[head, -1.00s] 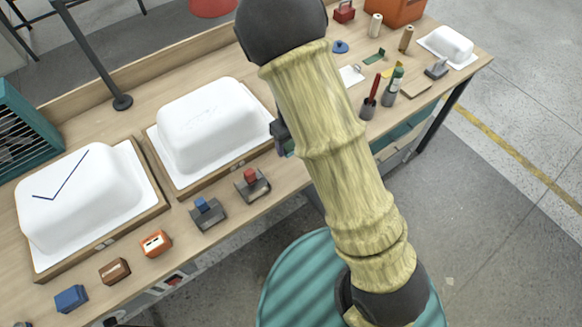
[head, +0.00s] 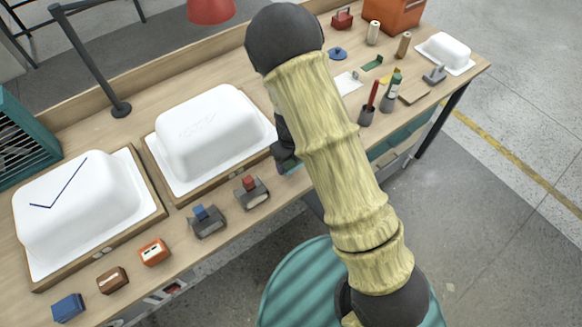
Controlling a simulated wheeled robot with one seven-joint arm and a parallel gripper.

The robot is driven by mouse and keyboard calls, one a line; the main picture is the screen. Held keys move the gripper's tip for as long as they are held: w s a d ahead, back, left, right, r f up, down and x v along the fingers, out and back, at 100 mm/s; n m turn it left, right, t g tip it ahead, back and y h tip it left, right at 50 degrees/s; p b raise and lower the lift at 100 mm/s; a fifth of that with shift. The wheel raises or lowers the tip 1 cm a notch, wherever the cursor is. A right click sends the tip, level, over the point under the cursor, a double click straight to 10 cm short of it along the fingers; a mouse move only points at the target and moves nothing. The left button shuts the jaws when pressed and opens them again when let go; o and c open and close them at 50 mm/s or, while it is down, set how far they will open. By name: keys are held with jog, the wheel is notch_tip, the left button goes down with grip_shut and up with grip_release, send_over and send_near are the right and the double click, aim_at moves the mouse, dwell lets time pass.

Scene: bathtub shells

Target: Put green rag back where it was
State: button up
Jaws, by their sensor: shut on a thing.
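My gripper (head: 284,158) is mostly hidden behind my yellow arm, just right of the middle bathtub shell near the table's front edge. It is shut; a small bit of green at its tip, apparently the green rag (head: 293,168), shows below the dark fingers. Most of the rag is hidden by the arm. I cannot tell whether it touches the table. A different small dark green flat piece (head: 373,62) lies on the table at the back right, beside a white sheet (head: 348,82).
Two large white shells, left (head: 75,205) and middle (head: 213,130), sit on wooden-framed bases. Blocks with blue (head: 207,221) and red (head: 251,192) tops stand near the front edge. A red-handled tool (head: 371,100) and a green bottle (head: 392,92) stand right of the arm.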

aim_at(291, 169)
jog(key=shift+f, duration=1.85)
jog(key=shift+f, duration=0.15)
jog(key=o, duration=1.1)
notch_tip(291, 169, up, 12)
jog(key=shift+r, duration=0.2)
